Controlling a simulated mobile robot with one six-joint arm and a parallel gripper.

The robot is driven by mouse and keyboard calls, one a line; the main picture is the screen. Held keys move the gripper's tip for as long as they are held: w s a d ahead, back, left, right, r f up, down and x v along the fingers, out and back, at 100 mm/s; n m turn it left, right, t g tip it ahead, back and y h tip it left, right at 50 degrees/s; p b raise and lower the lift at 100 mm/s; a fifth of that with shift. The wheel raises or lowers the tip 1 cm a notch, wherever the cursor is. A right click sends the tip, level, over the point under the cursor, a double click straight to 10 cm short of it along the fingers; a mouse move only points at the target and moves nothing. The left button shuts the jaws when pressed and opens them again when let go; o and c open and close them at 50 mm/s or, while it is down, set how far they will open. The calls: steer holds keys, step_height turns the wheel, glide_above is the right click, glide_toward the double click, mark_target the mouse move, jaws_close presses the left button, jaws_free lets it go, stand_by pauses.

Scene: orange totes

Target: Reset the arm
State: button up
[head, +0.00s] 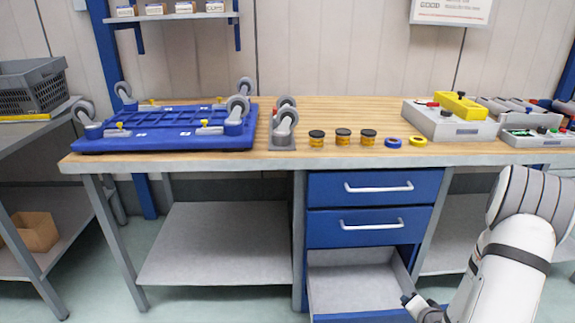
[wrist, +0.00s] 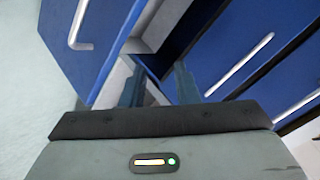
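My white and grey arm comes in from the lower right of the head view. My gripper (head: 408,299) is low in front of the blue drawer unit, by the right side of the pulled-out bottom drawer (head: 350,283). In the wrist view, the two dark fingers of my gripper (wrist: 158,88) stand apart with nothing seen between them. Blue drawer fronts and a pale handle (wrist: 240,66) lie beyond the fingers. I cannot tell whether the fingers touch the drawer. The inside of the bottom drawer looks empty.
Two upper drawers (head: 375,187) are shut. The wooden workbench (head: 330,155) above holds a blue wheeled frame (head: 165,130), several small jars, two tape rolls and grey control boxes (head: 450,125). A grey lower shelf (head: 215,245) is at left.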

steer(key=s+a+r+n+g+h+p, duration=0.1)
steer(key=a+r+n+g+p, duration=0.3)
steer(key=r, duration=0.9)
steer(key=s+a+r+n+h+p, duration=0.15)
steer(key=r+p, duration=0.35)
steer(key=r, duration=0.8)
steer(key=s+a+r+n+g+y+p, duration=0.1)
steer(key=s+a+r+p, duration=0.4)
steer(key=r, duration=0.5)
steer(key=s+a+r+n+g+y+p, duration=0.1)
steer(key=s+a+r+n+g+p, duration=0.2)
steer(key=s+a+r, duration=0.6)
step_height(320, 180, up, 2)
steer(key=shift+s+a+r+p, duration=0.1)
steer(key=shift+s+a+p, duration=0.15)
steer(key=shift+s+p, duration=0.6)
